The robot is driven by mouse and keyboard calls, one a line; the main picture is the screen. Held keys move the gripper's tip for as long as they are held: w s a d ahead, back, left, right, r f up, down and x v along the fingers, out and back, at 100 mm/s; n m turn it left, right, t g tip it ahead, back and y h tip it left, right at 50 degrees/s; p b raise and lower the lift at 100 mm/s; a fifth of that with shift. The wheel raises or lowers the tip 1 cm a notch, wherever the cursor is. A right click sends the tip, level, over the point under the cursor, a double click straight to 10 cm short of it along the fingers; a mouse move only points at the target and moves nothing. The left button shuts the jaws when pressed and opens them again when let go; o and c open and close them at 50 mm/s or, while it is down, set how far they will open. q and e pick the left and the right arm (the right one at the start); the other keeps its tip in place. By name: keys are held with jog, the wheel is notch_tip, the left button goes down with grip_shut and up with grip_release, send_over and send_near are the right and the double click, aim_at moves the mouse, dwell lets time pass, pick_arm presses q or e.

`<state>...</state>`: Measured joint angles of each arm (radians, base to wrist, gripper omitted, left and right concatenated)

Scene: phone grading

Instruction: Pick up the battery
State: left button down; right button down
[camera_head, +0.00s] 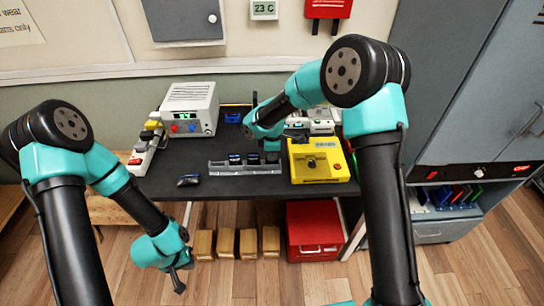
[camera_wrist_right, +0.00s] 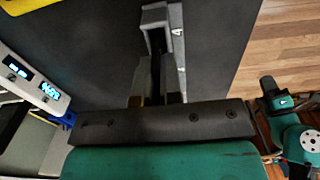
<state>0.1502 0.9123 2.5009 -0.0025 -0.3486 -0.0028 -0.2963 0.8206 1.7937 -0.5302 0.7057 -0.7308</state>
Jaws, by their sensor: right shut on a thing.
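My right gripper (camera_head: 270,150) is low over the right end of a grey slotted rack (camera_head: 245,170) on the black table. In the right wrist view its fingers (camera_wrist_right: 157,92) are shut on a thin dark piece, which I take for the battery (camera_wrist_right: 155,42), at the rack's end slot (camera_wrist_right: 176,20). The fingers and rack hide most of it. Other dark pieces with blue tops (camera_head: 235,158) stand in the rack. My left gripper (camera_head: 178,284) hangs in front of the table, away from the rack; its jaws are too small to read.
A yellow box (camera_head: 320,162) stands right of the rack. A white device with a green display (camera_head: 190,110) is at the back left. A dark object (camera_head: 188,180) lies left of the rack. A red box (camera_head: 315,230) and wooden blocks (camera_head: 227,243) are below the table.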

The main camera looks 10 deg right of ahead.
jog(key=shift+r, duration=1.45)
jog(key=s+a+r, duration=0.2)
jog(key=s, duration=1.3)
jog(key=shift+s+a, duration=0.2)
jog(key=shift+s, duration=0.2)
